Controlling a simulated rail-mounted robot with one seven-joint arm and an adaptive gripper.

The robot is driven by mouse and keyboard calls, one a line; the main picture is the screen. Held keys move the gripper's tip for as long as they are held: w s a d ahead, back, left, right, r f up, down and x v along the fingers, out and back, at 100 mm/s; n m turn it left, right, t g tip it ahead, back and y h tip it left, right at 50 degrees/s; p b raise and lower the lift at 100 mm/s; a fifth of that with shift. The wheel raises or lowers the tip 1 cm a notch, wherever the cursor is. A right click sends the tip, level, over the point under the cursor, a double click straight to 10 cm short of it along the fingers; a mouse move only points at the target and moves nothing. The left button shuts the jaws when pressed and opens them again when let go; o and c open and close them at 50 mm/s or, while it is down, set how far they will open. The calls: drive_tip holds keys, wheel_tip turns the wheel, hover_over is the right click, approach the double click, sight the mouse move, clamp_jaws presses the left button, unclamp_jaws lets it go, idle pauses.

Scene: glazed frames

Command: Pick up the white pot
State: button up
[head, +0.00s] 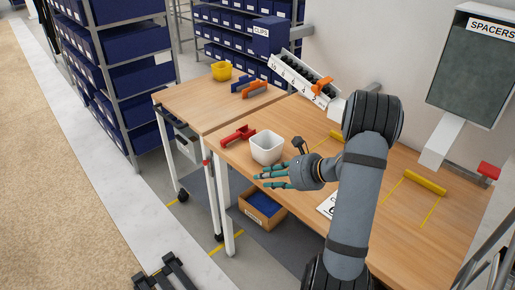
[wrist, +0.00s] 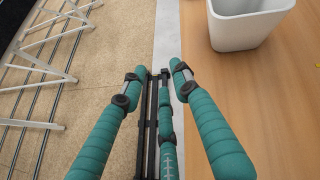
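The white pot (head: 266,149) is a small, square-topped container standing upright on the wooden table near its left front edge. In the wrist view the white pot (wrist: 242,24) shows at the upper right, cut off by the top of the picture. My gripper (head: 265,179) has several teal fingers and is just in front of the pot in the head view, over the table edge. In the wrist view my gripper (wrist: 158,82) has its fingers spread apart with nothing between them. The fingers are apart from the pot, which is to their right.
A red clamp-like tool (head: 238,135) lies left of the pot. A dark-headed tool (head: 299,144) stands close right of it. A yellow pot (head: 222,71) and blue and orange pieces (head: 254,90) are on the far table. A cardboard box (head: 262,208) is below the table.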

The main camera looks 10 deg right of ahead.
sight(274, 149)
drive_tip(key=w+d+r+m+t+h, duration=0.1)
drive_tip(key=w+d+r+m+t, duration=0.35)
drive_tip(key=w+m, duration=0.2)
drive_tip(key=p+x, duration=0.1)
drive_tip(key=x, duration=0.4)
drive_tip(key=p+x, duration=0.2)
drive_tip(key=x, duration=0.3)
drive_tip(key=shift+a+f, duration=0.1)
drive_tip(key=shift+a, duration=0.45)
drive_tip(key=shift+c, duration=0.2)
clamp_jaws()
